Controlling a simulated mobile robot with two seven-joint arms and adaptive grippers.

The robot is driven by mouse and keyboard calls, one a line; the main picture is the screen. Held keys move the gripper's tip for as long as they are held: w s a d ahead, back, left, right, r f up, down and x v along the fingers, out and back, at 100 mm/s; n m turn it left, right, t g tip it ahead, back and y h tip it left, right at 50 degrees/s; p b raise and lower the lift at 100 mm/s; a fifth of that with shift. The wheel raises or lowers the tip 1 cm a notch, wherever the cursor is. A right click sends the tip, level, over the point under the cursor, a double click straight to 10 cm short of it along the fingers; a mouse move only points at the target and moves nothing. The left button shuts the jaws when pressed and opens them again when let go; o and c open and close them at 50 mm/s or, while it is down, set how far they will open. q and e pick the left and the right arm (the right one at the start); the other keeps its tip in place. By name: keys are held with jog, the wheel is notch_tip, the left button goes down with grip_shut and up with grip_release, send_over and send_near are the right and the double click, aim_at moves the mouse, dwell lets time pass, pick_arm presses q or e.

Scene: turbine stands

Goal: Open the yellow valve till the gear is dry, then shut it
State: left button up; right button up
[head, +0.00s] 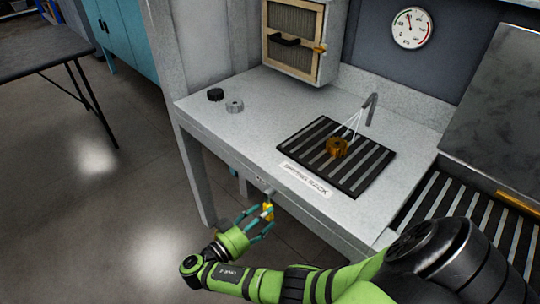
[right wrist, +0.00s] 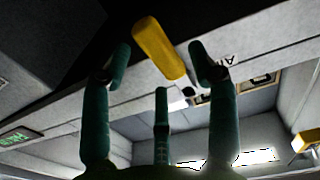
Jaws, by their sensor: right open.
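The yellow valve (head: 267,210) is on the front edge of the grey bench, and its handle (right wrist: 158,48) shows large in the right wrist view. My right gripper (head: 262,222) is open at the valve. In the wrist view the handle lies between and beyond the fingertips (right wrist: 160,62); I cannot tell whether they touch it. The orange-brown gear (head: 337,147) sits on the black slatted drying rack (head: 361,177), under a grey nozzle (head: 370,108). Thin white lines run from the nozzle to the gear. My left gripper is not in view.
The grey bench (head: 230,133) carries a black knob-like part (head: 215,94) and a grey gear (head: 235,106) at the left. A wooden-framed filter box (head: 296,38) and a round gauge (head: 411,28) are behind. Open floor lies left of the bench.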

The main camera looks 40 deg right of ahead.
jog(key=shift+w+d+p, duration=0.1)
jog(key=shift+d+p, duration=0.2)
jog(key=shift+d, duration=0.85)
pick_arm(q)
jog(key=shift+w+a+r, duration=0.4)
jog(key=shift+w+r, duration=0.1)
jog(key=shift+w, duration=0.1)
pick_arm(e)
jog(key=shift+d, duration=0.4)
grip_shut()
pick_arm(q)
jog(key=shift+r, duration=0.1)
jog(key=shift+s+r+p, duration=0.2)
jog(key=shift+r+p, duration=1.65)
jog(key=shift+p, duration=0.2)
pick_arm(e)
jog(key=shift+s+d+r+n, duration=0.1)
jog(key=shift+s+r+n, duration=0.3)
jog(key=shift+n, duration=0.75)
jog(key=shift+s+r+n, duration=0.15)
jog(key=shift+s+n, duration=0.45)
jog(key=shift+n, duration=0.6)
jog(key=shift+s+d+r+n, duration=0.1)
jog(key=shift+s+r+n, duration=0.3)
jog(key=shift+n, duration=0.75)
jog(key=shift+s+f, duration=0.1)
